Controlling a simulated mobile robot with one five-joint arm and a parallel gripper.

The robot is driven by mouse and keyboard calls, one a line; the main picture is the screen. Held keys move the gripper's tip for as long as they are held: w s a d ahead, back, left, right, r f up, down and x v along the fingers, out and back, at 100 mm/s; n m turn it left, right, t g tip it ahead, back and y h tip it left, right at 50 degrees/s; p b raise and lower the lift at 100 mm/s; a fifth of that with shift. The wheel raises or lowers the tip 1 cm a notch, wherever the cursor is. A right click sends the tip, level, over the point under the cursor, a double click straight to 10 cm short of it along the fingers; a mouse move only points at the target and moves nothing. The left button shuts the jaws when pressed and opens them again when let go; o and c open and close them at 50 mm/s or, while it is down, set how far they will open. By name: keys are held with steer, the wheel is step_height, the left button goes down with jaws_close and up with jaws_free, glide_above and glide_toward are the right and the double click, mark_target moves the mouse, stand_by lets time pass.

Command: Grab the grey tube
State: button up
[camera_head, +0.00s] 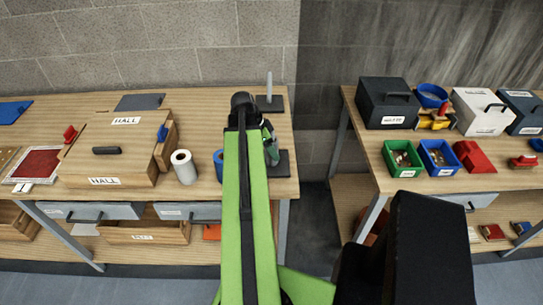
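A slim light-grey upright tube (269,86) stands on a flat dark base (277,104) near the back right corner of the left bench. A wider whitish-grey hollow roll (184,167) stands upright near the front of the same bench; I cannot tell for certain which is the grey tube. My green arm reaches over the bench, and its dark far end lies just left of the slim tube in the picture. My gripper's fingers cannot be made out, so I cannot see whether they hold anything.
A wooden box labelled HALL (108,150) stands left of the roll. A blue item (218,160) and a small greenish-grey object (271,150) are partly hidden beside my arm. The right bench (435,185) holds boxes and coloured bins. A gap separates the benches.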

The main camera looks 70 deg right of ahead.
steer(key=shift+r, duration=0.1)
steer(key=c, duration=1.5)
steer(key=shift+o, duration=0.2)
